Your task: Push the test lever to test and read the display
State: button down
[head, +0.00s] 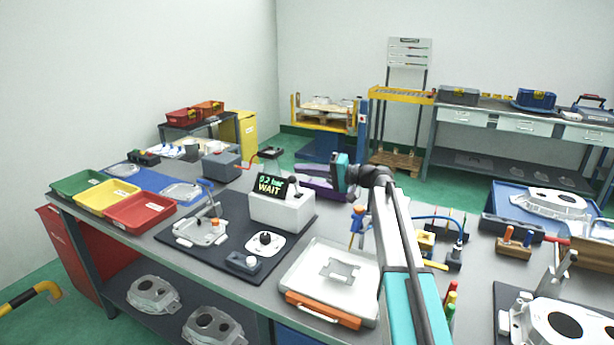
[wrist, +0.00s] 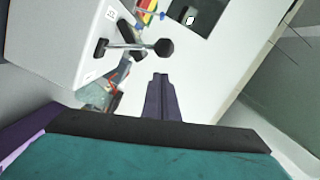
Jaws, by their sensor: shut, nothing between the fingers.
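The tester (head: 282,212) is a pale grey box on the bench in the head view. Its dark display (head: 270,186) reads "0.2 bar" and "WAIT" in lit letters. The test lever (head: 293,181) stands at the box's right end. In the wrist view the lever (wrist: 130,46) is a metal rod with a black knob, coming out of the box's side (wrist: 70,40) near small labels. My gripper (wrist: 160,76) has dark purple fingers, shut and empty, with the tips just below the knob in the picture. Whether they touch it, I cannot tell.
A dark mat (head: 225,250) holds a casting (head: 200,231) left of the tester. A pale tray with an orange front (head: 322,310) lies in front. Green, yellow and red bins (head: 140,211) stand at the left. Screwdrivers and small tools (head: 442,240) stand right of my arm.

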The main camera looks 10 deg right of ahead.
jog(key=shift+s+a, duration=0.1)
jog(key=shift+s, duration=0.05)
dwell(0.7)
jog(key=b+v, duration=0.1)
jog(key=v, duration=0.9)
jog(key=shift+r+b, duration=0.2)
jog(key=shift+b, duration=0.15)
